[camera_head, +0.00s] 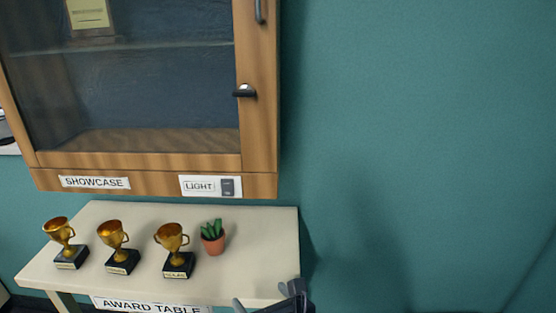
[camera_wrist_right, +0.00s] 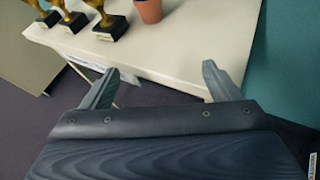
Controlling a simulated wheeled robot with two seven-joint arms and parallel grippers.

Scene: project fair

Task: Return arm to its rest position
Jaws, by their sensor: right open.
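My right gripper (camera_head: 268,300) shows at the bottom edge of the head view, by the front right corner of the award table (camera_head: 260,228). In the right wrist view its two fingers (camera_wrist_right: 160,84) are spread apart with nothing between them. They point toward the table's front edge (camera_wrist_right: 185,62). Most of the right arm is out of the head view. My left gripper is in neither view.
Three gold trophies (camera_head: 60,235) (camera_head: 116,240) (camera_head: 173,243) and a potted plant (camera_head: 212,238) stand on the table. A wooden showcase (camera_head: 258,120) with a glass door and a light switch (camera_head: 228,187) hangs above. The teal wall (camera_head: 420,130) at the right is bare.

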